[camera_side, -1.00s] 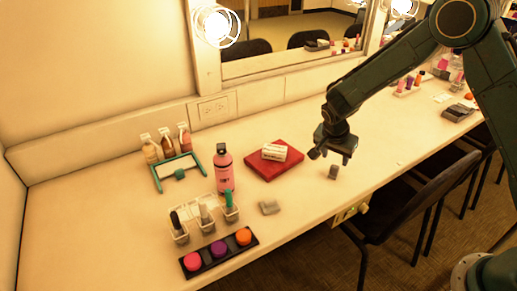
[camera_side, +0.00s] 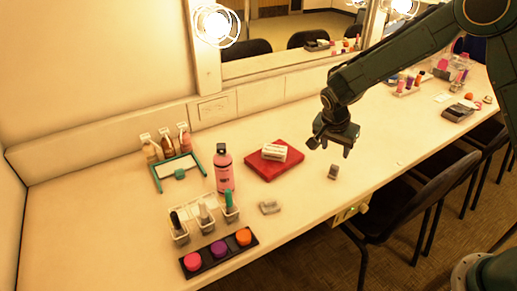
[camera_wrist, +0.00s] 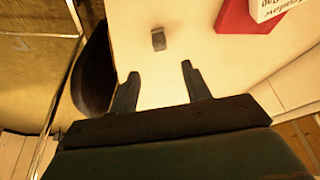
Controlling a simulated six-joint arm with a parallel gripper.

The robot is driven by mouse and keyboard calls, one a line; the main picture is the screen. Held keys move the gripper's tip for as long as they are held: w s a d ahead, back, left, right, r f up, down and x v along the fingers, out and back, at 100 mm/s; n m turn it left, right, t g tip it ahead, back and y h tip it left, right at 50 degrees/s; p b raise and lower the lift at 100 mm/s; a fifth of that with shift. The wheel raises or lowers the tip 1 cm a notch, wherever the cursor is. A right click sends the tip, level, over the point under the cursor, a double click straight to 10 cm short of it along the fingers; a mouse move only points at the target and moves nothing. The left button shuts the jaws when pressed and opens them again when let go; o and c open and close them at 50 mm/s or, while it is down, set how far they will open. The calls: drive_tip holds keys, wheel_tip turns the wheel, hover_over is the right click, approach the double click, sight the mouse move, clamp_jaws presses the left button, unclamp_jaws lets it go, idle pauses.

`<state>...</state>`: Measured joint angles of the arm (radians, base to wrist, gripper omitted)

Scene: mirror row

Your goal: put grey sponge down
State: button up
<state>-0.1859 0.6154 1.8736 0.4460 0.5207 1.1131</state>
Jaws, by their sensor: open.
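A small dark grey block (camera_side: 333,171), which looks like the grey sponge, stands on the pale counter (camera_side: 300,215). It is right of the red mat. It also shows in the wrist view (camera_wrist: 158,39), beyond the fingertips and apart from them. My gripper (camera_side: 331,149) is above the block, with clear space between them. In the wrist view my gripper (camera_wrist: 158,75) has its two fingers spread wide with nothing between them. A second, lighter grey piece (camera_side: 270,207) lies flat on the counter, left and nearer the front edge; I cannot tell what it is.
The red mat (camera_side: 262,169) bears a white box (camera_side: 274,151). A pink bottle (camera_side: 224,171), small holders and a black tray of coloured pots (camera_side: 218,255) stand left. A dark chair (camera_side: 408,205) is off the front edge. The counter around the block is clear.

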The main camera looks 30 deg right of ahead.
drive_tip(key=s+r+n+t+y, duration=0.1)
drive_tip(key=s+r+n, duration=0.2)
drive_tip(key=s+r, duration=0.4)
drive_tip(key=s+r+n+t+y, duration=0.1)
drive_tip(key=s+r+n, duration=0.3)
drive_tip(key=r, duration=0.6)
drive_tip(key=s+r+n+t+y, duration=0.1)
drive_tip(key=s+r+n, duration=0.1)
drive_tip(key=s, duration=0.7)
drive_tip(key=s+a+r+n+y, duration=0.1)
drive_tip(key=s+n, duration=0.3)
drive_tip(key=s, duration=0.5)
drive_tip(key=shift+s+a+r+t, duration=0.2)
drive_tip(key=shift+r+t, duration=0.2)
drive_tip(key=shift+r, duration=0.25)
